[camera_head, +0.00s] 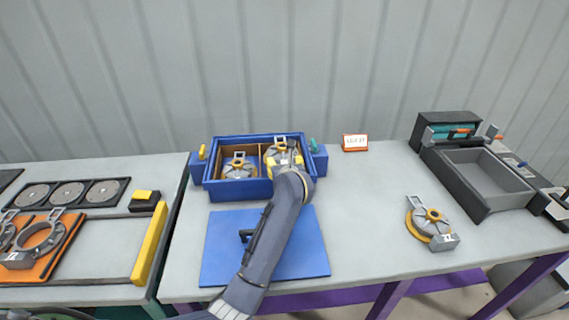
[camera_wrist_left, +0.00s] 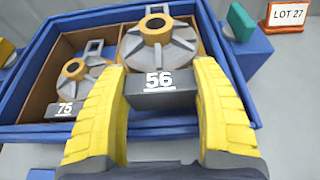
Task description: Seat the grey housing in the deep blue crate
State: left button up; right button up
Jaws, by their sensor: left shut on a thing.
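The deep blue crate (camera_head: 240,190) stands at the back of the table, split by a brown divider into two compartments. A grey housing marked 75 (camera_wrist_left: 75,88) lies in the left compartment; it also shows in the head view (camera_head: 238,167). My left gripper (camera_head: 284,160) is shut on the label block of a grey housing marked 56 (camera_wrist_left: 160,42). This housing is at the right compartment, its label block near the crate's front wall. I cannot tell whether it touches the crate floor. The gripper's yellow fingers hide part of the crate. My right gripper is not in view.
A blue lid (camera_head: 220,255) with a black handle lies in front of the crate, partly under my arm. A LOT 27 sign (camera_head: 355,142) stands right of it. Another grey housing (camera_head: 433,222) with yellow lies at right, near a grey tray (camera_head: 485,172). The table between is clear.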

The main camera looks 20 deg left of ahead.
pick_arm(q)
jog(key=shift+f, duration=0.45)
dwell(0.4)
jog(key=shift+r, duration=0.15)
jog(key=shift+r, duration=2.1)
jog(key=shift+r, duration=0.1)
jog(key=shift+f, duration=0.25)
jog(key=shift+f, duration=2.05)
dwell(1.6)
jog(key=o, duration=1.6)
jog(key=shift+f, duration=0.1)
